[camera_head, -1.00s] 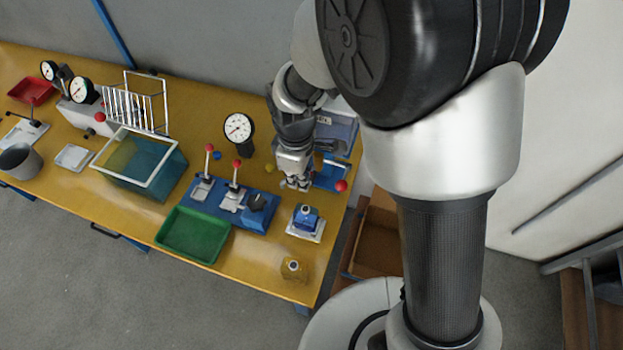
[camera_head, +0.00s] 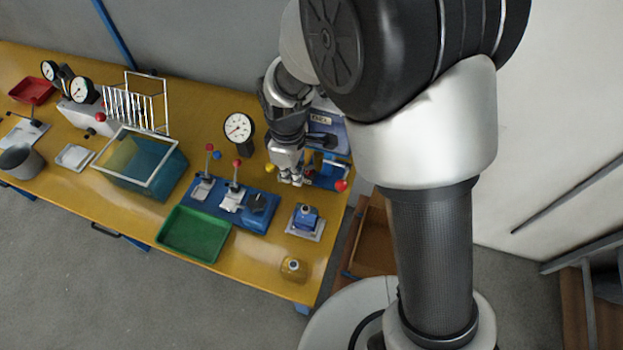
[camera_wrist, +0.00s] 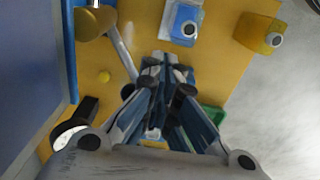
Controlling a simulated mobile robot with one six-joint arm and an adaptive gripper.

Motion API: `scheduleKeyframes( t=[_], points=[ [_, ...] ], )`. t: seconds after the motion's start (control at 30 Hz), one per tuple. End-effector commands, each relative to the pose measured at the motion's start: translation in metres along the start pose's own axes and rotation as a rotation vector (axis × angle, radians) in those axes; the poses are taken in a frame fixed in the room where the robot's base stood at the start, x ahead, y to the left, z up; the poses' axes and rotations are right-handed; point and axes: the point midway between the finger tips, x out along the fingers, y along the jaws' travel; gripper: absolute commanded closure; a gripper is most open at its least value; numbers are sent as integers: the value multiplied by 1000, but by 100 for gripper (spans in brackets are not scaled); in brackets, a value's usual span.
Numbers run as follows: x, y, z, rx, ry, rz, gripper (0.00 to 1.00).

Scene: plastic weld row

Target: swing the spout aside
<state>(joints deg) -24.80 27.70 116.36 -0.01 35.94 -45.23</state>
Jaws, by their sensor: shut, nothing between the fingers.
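My gripper (camera_head: 290,181) hangs over the right part of the yellow bench, in front of a blue machine (camera_head: 328,138). Its fingers (camera_wrist: 165,66) are shut with nothing between them in the wrist view. No part is clearly recognisable as the spout. A thin grey rod (camera_wrist: 121,53) with a rounded tan end lies just left of the fingertips in the wrist view and may be it; whether they touch I cannot tell. A red ball knob (camera_head: 341,185) shows right of my gripper. My gripper hides part of the machine's front.
A small blue block on a light plate (camera_head: 305,220) and a yellow block (camera_head: 293,268) stand near the bench's right end. A blue lever fixture (camera_head: 227,208), a green tray (camera_head: 187,236) and a dial gauge (camera_head: 239,128) are to the left.

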Motion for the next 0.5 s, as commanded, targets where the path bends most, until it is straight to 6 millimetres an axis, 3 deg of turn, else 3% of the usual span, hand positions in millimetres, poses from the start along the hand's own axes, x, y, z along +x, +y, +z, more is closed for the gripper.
scheduleKeyframes(
  t=[0.5],
  points=[
    [0, 11, -14, 0, 0, 0, 100]
  ],
)
